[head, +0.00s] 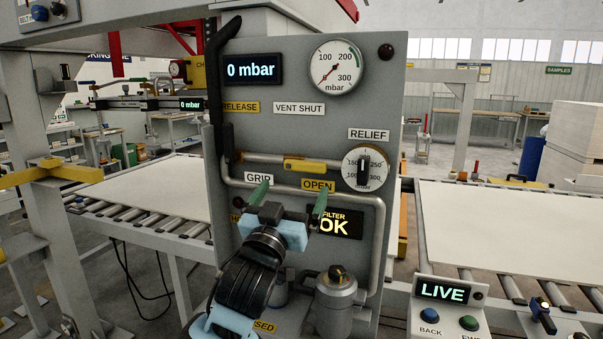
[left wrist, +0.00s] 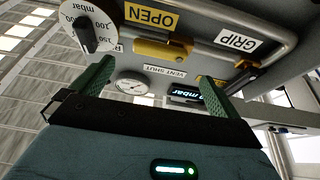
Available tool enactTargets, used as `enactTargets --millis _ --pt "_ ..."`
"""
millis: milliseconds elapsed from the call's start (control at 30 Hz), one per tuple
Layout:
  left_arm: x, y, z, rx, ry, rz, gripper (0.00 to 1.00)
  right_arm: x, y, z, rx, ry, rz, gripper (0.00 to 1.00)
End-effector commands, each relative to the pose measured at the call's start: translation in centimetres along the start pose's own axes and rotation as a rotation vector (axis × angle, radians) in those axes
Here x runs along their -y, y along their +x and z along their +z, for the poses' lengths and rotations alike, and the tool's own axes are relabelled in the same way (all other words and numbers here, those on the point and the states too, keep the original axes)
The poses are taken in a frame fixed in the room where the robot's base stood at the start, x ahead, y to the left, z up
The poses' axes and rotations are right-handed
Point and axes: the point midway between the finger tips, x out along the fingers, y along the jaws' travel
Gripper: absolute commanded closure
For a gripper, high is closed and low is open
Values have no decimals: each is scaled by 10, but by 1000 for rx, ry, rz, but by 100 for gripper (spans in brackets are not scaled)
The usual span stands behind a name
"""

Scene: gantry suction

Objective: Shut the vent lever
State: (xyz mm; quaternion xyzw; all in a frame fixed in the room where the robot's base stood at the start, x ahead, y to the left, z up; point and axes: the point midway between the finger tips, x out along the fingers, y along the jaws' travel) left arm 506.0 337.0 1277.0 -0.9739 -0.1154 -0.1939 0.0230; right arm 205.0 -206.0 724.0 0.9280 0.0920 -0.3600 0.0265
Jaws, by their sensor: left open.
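The vent lever (head: 305,166) is a small yellow handle on a pipe across the grey panel, between the VENT SHUT label (head: 299,108) above and the OPEN label (head: 318,185) below. It lies roughly level. In the left wrist view, which is upside down, the yellow lever (left wrist: 162,50) shows beyond the fingertips, near the OPEN label (left wrist: 151,15). My left gripper (head: 290,200) is open and empty, its green fingers pointing at the panel just below the lever. I see no contact. My right gripper is not in view.
A long black handle (head: 216,75) stands at the panel's left edge. A RELIEF dial (head: 365,167) sits right of the lever, and a grey pipe (head: 380,240) bends below it. The display (head: 252,69) reads 0 mbar. A button console (head: 447,315) stands at lower right.

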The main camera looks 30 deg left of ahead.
Motion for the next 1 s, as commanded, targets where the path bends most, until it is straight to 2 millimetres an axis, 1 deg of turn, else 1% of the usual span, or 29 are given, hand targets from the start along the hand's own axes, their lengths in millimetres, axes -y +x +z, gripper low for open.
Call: enactTargets --millis 133,300,500,667,900,933,1000 --pt "0 21 -4 -5 1 -1 0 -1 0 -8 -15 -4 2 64" --pt "1 45 -4 -4 0 -1 0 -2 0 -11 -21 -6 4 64" --pt "0 63 -2 -2 0 0 0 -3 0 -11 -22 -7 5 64" --pt "0 68 -1 0 0 0 0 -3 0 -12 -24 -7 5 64" --pt "0 69 -1 0 0 0 0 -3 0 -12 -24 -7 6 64" --pt "0 69 -1 0 0 0 3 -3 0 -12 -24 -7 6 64" --pt "0 69 -1 0 0 0 12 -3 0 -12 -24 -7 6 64"
